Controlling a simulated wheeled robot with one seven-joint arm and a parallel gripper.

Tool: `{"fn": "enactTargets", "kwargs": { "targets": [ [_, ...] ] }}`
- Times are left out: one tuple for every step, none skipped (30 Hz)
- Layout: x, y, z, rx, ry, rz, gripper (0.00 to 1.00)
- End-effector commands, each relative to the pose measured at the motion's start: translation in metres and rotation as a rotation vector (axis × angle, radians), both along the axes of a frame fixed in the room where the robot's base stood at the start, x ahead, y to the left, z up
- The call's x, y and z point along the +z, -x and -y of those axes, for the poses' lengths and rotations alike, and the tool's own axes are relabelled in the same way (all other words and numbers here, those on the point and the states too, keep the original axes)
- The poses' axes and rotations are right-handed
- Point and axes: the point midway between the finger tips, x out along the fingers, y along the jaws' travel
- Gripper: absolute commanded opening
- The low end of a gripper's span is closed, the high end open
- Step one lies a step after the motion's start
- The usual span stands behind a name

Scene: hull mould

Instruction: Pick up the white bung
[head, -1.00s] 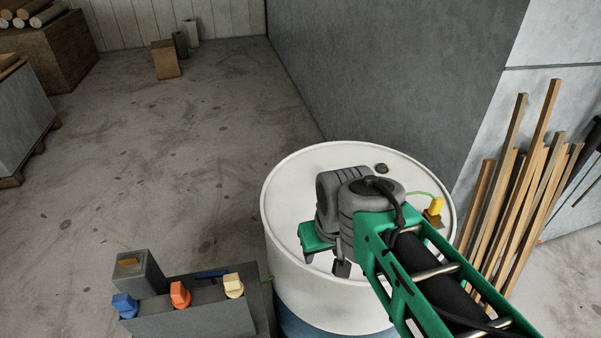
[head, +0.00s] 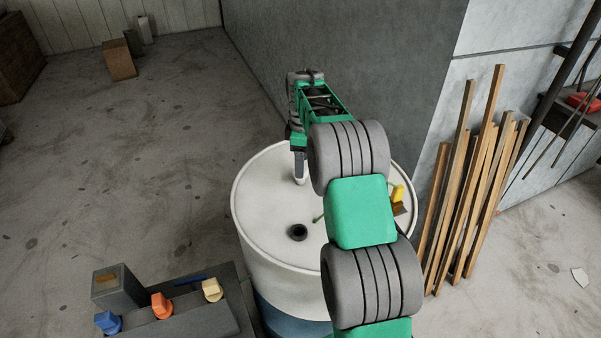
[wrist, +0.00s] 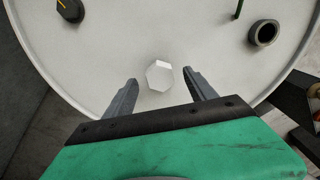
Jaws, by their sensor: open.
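The white bung (wrist: 160,77) shows in the wrist view as a pale six-sided piece on the white drum lid (wrist: 105,40). My gripper (wrist: 160,80) is open, one finger on each side of the bung with gaps between; nothing is held. I cannot tell the exact height of the fingertips above the lid.
A dark ring (head: 297,232) is on the lid's near side, also in the wrist view (wrist: 263,46). A yellow piece (head: 398,193) sits at its right. A grey block holds blue (head: 108,322), orange (head: 161,305) and cream (head: 212,289) pieces. Timber (head: 465,190) leans at right.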

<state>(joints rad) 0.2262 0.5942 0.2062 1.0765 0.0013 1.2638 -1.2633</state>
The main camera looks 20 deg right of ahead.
Motion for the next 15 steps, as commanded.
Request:
{"fn": "enactTargets", "kwargs": {
  "targets": [
    [-0.007, 0.001, 0.000, -0.001, -0.001, -0.006, 0.65],
    [-0.013, 0.001, 0.001, -0.001, -0.001, -0.006, 0.65],
    [-0.020, 0.001, 0.001, -0.001, -0.001, -0.004, 0.65],
    [-0.025, 0.001, 0.001, -0.001, -0.001, -0.003, 0.65],
    [-0.029, 0.000, 0.001, -0.002, 0.000, -0.002, 0.65],
    [-0.034, 0.000, 0.001, -0.002, 0.000, -0.002, 0.65],
    [-0.036, 0.000, 0.001, -0.002, -0.001, -0.002, 0.65],
    [-0.037, 0.000, 0.001, -0.002, -0.001, -0.001, 0.65],
    [-0.038, 0.000, 0.001, -0.002, 0.000, 0.000, 0.65],
    [-0.038, 0.000, 0.001, -0.002, 0.000, 0.000, 0.65],
    [-0.038, 0.000, 0.001, -0.002, 0.001, 0.001, 0.65],
    [-0.038, 0.000, 0.001, -0.002, 0.000, 0.000, 0.65],
    [-0.038, 0.000, 0.001, -0.002, 0.000, 0.000, 0.65],
    [-0.038, 0.000, 0.001, -0.002, 0.000, 0.000, 0.62],
    [-0.038, 0.000, 0.001, -0.002, 0.000, 0.000, 0.59]
  ]
}}
